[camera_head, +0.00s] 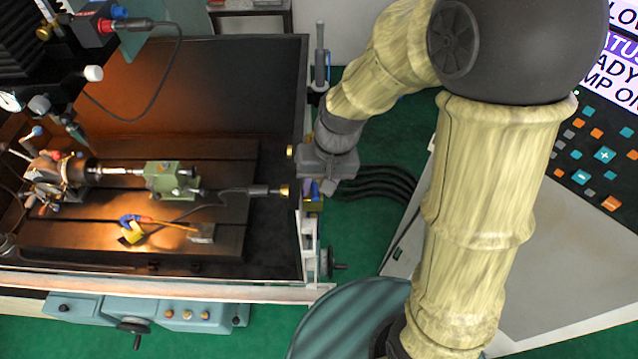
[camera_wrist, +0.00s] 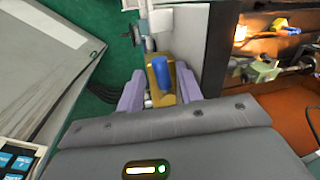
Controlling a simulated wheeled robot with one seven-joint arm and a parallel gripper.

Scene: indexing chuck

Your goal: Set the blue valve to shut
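The blue valve shows in the wrist view as a stubby blue handle (camera_wrist: 161,74) on a brass-coloured body. It is fixed at the end of the machine tray. In the head view the valve (camera_head: 315,205) is a small blue and brass patch just below my gripper, mostly hidden by it. My gripper (camera_wrist: 160,80) has two purple fingers, spread apart on either side of the blue handle. A gap shows between the left finger and the handle; I cannot tell whether the right one touches. In the head view my gripper (camera_head: 311,188) is at the tray's right edge.
The machine table (camera_head: 130,255) holds a green tailstock (camera_head: 170,180), an indexing chuck (camera_head: 60,175) and a yellow-blue tool (camera_head: 132,230). Dark hoses (camera_head: 385,183) run right of the valve over green floor. A grey control cabinet (camera_head: 540,290) stands to the right.

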